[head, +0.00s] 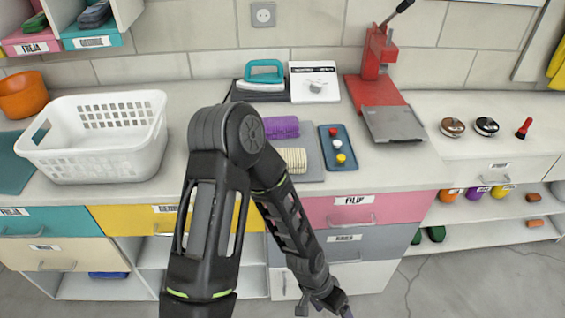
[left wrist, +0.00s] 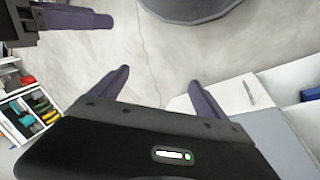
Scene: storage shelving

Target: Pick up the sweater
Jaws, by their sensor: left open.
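I cannot pick out a sweater with certainty in either view. Folded dark grey cloth-like items (head: 95,14) lie in the small cubbies at the top left of the head view. My left gripper (head: 328,304) hangs low in front of the drawers at the bottom of the head view, partly cut off. In the left wrist view its two purple fingers (left wrist: 158,80) are spread apart with only floor between them. A dark gripper part with a purple finger (left wrist: 75,18), likely my right gripper, shows at the top left there; its opening is unclear.
The counter holds a white basket (head: 95,171), an orange bowl (head: 22,95), a rolled purple item (head: 281,127), a cream striped item (head: 293,160), a blue tray (head: 339,160) and a red press (head: 375,90). Drawers and open shelves are below. Floor (head: 450,285) at right is clear.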

